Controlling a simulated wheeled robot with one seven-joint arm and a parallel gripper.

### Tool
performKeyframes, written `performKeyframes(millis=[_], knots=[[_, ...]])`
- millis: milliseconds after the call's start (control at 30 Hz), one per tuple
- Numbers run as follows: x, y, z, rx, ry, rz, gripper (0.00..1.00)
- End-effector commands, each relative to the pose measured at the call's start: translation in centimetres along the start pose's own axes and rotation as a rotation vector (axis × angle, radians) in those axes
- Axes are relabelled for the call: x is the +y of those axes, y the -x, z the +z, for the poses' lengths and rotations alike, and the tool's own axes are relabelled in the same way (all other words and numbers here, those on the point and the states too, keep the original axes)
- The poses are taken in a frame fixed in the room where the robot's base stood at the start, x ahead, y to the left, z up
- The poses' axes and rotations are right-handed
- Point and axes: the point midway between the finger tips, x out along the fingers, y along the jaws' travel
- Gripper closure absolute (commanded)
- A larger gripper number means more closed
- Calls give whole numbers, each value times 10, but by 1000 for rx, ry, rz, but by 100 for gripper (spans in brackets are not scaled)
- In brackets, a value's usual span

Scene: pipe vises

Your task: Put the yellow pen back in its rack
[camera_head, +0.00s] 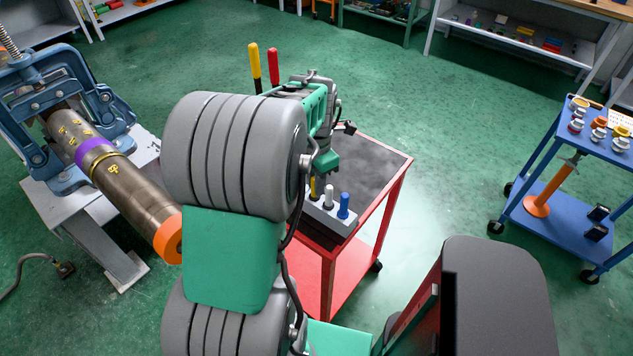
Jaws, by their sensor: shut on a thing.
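The grey rack (338,223) stands on the dark top of the red cart. A white pen (329,196) and a blue pen (343,205) stand upright in it. The yellow pen (313,187) shows as a short dark-yellow piece at the rack's left end, just below my gripper (322,168). My gripper is shut on the yellow pen, close above the rack. My arm hides the grip, the rack's left end and much of the pen. I cannot tell whether the pen's lower end is in a hole.
A yellow rod (255,68) and a red rod (273,66) stick up behind my arm. The red cart (390,200) has bare top right of the rack. A blue vise (40,95) holds a pipe (125,190) at left. A blue cart (570,212) stands right.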

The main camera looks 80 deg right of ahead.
Motion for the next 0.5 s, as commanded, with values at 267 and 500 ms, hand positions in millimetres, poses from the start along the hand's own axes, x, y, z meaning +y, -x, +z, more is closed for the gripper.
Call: performKeyframes(millis=[267, 500], knots=[[-1, -2, 0, 2, 0, -2, 72], [0, -1, 0, 1, 0, -1, 58]])
